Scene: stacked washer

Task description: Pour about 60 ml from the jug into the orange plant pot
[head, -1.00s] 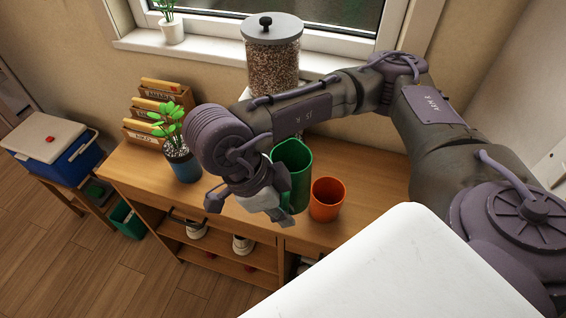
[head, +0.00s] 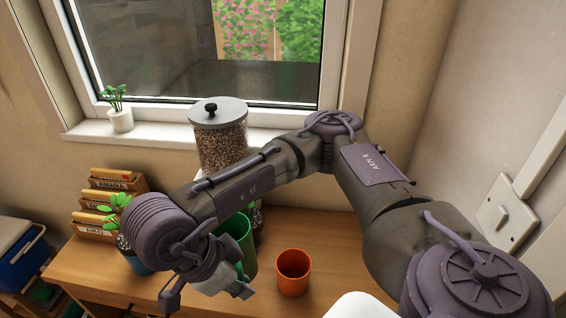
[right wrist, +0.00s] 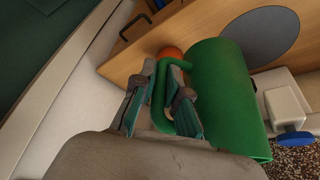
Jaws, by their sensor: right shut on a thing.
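The green jug (head: 238,243) is upright above the wooden cabinet top, left of the orange pot. My right gripper (head: 240,288) is shut on its handle. In the right wrist view the green jug (right wrist: 228,95) fills the right side, with the fingers (right wrist: 163,100) on either side of the handle. The orange plant pot (head: 293,272) stands on the cabinet top just right of the jug. A small part of the orange pot (right wrist: 170,53) shows behind the handle in the right wrist view. I cannot see what is inside the jug. My left gripper is out of view.
A grain-filled jar (head: 219,140) with a grey lid stands behind the jug. A potted plant in a blue pot (head: 135,258) and a wooden letter rack (head: 100,205) are at the left. The cabinet top (head: 350,255) is clear right of the orange pot.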

